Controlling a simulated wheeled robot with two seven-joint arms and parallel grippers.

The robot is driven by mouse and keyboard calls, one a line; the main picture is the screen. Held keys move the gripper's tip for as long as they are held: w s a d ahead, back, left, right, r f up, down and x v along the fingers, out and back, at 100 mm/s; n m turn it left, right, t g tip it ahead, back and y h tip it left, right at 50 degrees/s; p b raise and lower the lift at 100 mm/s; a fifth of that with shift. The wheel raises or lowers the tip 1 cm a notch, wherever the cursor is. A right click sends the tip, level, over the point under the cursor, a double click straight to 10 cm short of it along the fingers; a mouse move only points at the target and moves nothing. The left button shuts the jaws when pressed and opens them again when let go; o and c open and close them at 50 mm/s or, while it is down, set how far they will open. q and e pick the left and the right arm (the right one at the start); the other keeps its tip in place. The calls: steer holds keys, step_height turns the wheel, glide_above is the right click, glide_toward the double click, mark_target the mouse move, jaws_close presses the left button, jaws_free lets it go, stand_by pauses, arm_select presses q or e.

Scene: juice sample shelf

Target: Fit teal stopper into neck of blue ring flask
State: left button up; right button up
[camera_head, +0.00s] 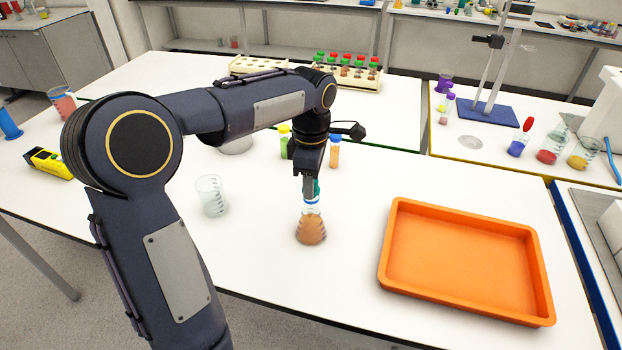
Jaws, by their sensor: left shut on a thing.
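The blue ring flask (311,229) stands upright on the white table, with orange-brown liquid in it and a blue band around its neck. My left gripper (309,187) points down right above the flask. It is shut on the teal stopper (317,187), which shows only in part between the fingers. The stopper is at the mouth of the flask; I cannot tell whether it sits inside the neck or just above it. My right gripper is not in view.
An orange tray (393,240) lies to the right of the flask. An empty beaker (211,196) stands to the left. A green vial (285,143) and an orange vial (334,152) stand behind. The table in front of the flask is clear.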

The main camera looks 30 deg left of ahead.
arm_select(q)
steer(key=shift+f, duration=0.4)
stand_by(0.4)
steer(key=o, duration=1)
steer(key=shift+o, duration=0.2)
step_height(320, 180, up, 7)
steer(key=shift+r, duration=0.5)
steer(key=s+d+f+m+t+h, duration=0.1)
steer(key=s+d+f+m+t, duration=0.1)
steer(key=s+m, duration=0.4)
steer(key=s+d+f+m+t+h, duration=0.1)
steer(key=s+d+f+m, duration=0.2)
steer(key=s+m, duration=0.4)
steer(key=s+d+f+m+t+h, duration=0.1)
steer(key=s+d+f+m+t, duration=0.1)
steer(key=s+f+m, duration=0.2)
steer(key=s+m, duration=0.3)
steer(key=s, duration=0.2)
steer(key=shift+d+f+t+h, duration=0.2)
steer(key=shift+f+t+h, duration=0.1)
steer(key=shift+f+h, duration=0.1)
